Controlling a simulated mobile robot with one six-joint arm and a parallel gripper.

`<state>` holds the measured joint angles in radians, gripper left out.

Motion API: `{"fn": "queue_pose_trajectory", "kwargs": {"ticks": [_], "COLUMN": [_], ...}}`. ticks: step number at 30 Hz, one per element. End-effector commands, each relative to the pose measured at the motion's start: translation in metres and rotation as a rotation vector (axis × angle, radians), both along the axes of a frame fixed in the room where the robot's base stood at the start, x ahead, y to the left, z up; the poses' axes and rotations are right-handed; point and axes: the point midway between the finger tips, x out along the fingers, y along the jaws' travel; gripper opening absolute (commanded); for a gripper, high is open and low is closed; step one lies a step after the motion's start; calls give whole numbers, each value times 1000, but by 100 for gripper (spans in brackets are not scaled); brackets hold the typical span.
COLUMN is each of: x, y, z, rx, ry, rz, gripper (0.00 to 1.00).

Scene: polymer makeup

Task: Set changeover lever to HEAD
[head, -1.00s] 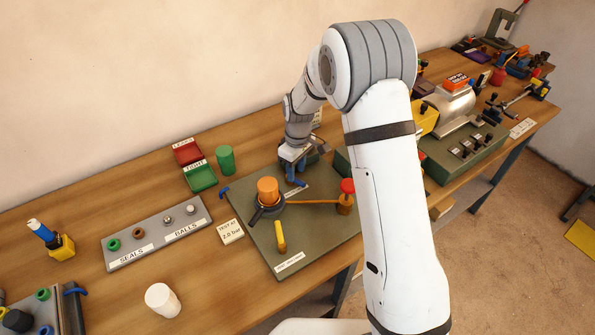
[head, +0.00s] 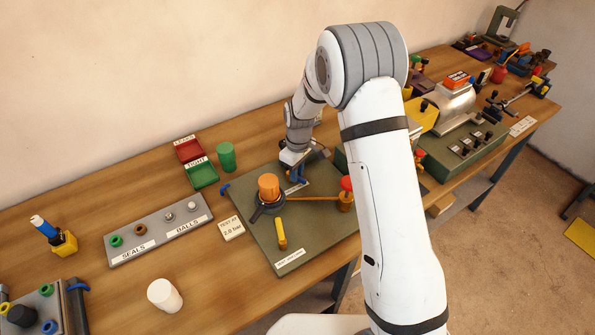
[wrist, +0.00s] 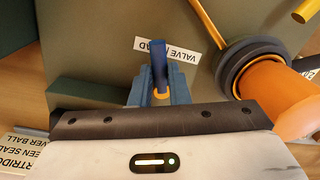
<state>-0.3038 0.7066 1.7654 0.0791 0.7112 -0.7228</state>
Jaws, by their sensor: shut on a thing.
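The changeover lever (wrist: 158,62) is a dark blue bar in the wrist view, with a small orange part at its base. It stands over the white label (wrist: 182,58), whose upside-down words read VALVE and HEAD, and covers the label's middle. My gripper (wrist: 159,88) has blue fingers on both sides of the lever and is shut on it. In the head view my gripper (head: 298,175) is at the back of the green-grey plate (head: 300,258), beside the same label (head: 297,187). The lever itself cannot be told from the fingers there.
An orange cylinder in a dark ring (head: 268,187) stands left of my gripper. A red-topped orange post (head: 346,196) and a yellow handle (head: 281,235) are on the plate. A green cylinder (head: 226,157) and red and green trays (head: 203,174) stand to the left.

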Motion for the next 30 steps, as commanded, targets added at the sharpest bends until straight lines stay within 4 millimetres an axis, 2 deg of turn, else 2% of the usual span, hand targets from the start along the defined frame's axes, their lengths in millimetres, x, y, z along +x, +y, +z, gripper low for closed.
{"fn": "queue_pose_trajectory", "kwargs": {"ticks": [5,14,23,24,30], "x": [1,4,4,4,4], "y": [0,-2,-3,-3,-3], "z": [-2,-2,0,0,0], "rx": [0,0,-1,-1,0], "ry": [-1,-1,0,0,0], "rz": [14,160,171,171,169], "gripper": [0,0,0,18,34]}}
